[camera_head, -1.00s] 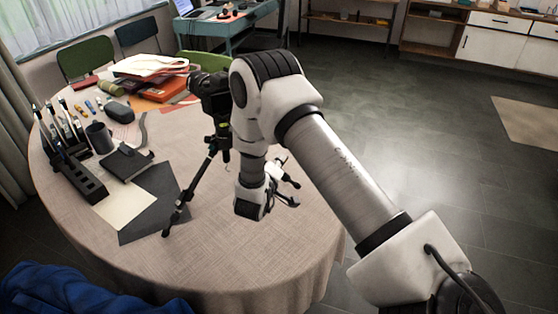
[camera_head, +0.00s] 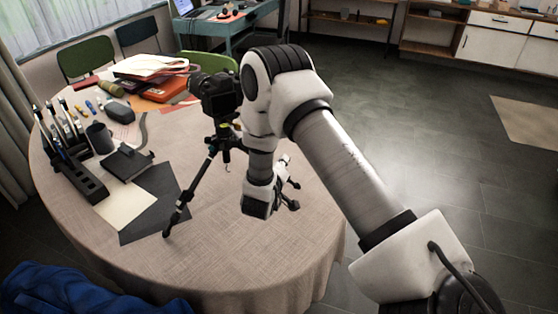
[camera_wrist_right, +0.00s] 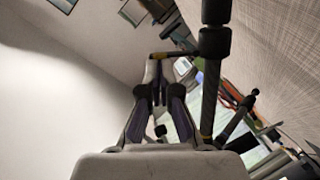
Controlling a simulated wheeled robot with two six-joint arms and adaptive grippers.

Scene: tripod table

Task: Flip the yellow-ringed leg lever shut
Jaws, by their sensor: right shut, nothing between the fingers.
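A black camera (camera_head: 220,92) stands on a dark tripod (camera_head: 190,195) on the round table. One tripod leg slants down to the lower left; my right arm hides part of the rest. A small yellow mark (camera_head: 224,125) shows below the camera. I cannot tell whether it is the ringed lever. My right gripper shows in the wrist view (camera_wrist_right: 156,66), shut and empty, with its fingers close together. A dark tripod leg (camera_wrist_right: 208,95) with thicker joints runs just right of the fingers, seemingly apart from them. My left gripper is out of view.
The round table (camera_head: 225,262) has a bare cloth in front. Folders and bags (camera_head: 150,68) lie at the back. Chairs stand behind the table.

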